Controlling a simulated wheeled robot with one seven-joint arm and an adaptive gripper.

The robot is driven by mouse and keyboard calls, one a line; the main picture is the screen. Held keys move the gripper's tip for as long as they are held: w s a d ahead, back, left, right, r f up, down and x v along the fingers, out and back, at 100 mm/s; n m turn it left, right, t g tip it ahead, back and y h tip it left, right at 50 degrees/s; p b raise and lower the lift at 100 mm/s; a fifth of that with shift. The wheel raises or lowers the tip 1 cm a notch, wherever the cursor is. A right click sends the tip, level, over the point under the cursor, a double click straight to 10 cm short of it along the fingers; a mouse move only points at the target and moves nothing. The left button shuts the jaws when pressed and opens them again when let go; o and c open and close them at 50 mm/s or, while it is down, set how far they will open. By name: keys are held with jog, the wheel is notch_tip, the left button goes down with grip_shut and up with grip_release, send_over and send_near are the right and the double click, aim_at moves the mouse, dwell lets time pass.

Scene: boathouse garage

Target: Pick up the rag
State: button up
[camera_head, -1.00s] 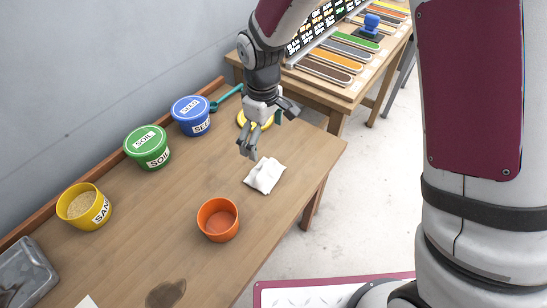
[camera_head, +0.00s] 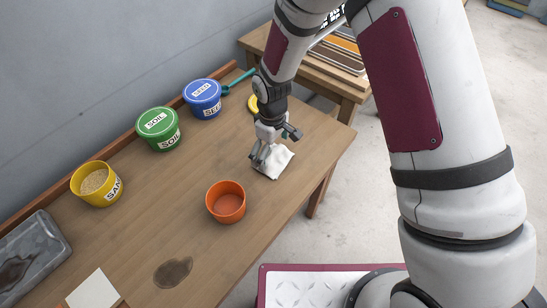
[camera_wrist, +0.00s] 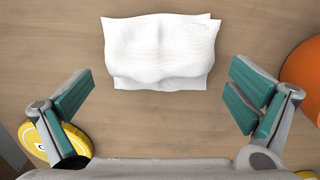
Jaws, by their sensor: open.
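The rag (camera_head: 276,164) is a white folded cloth lying on the wooden table near its right edge. In the wrist view the rag (camera_wrist: 160,52) lies flat with a slightly raised middle, at the top centre beyond my fingertips. My gripper (camera_head: 272,148) is just above the rag in the head view and hides part of it. In the wrist view my gripper (camera_wrist: 160,100) has its two teal-padded fingers wide apart, one on each side, with nothing between them. The rag appears apart from both fingers.
An orange pot (camera_head: 226,202) stands close to the rag. A yellow round thing (camera_head: 253,105) lies behind my gripper. Yellow (camera_head: 97,184), green (camera_head: 158,130) and blue (camera_head: 202,99) tubs line the wall side. A dark stain (camera_head: 173,272) marks the front table.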

jog(key=shift+f, duration=1.15)
jog(key=c, duration=1.1)
jog(key=shift+o, duration=0.2)
jog(key=shift+r, duration=0.5)
jog(key=r, duration=0.1)
jog(key=s+r, duration=0.1)
jog(key=shift+d+r, duration=0.1)
jog(key=shift+r, duration=0.2)
jog(key=s, duration=0.5)
jog(key=s+d+r, duration=0.1)
jog(key=s, duration=0.4)
jog(key=s+d, duration=0.1)
jog(key=s, duration=0.3)
jog(key=shift+s+r+b, duration=0.25)
jog(key=shift+s+b, duration=0.05)
jog(key=shift+s, duration=0.1)
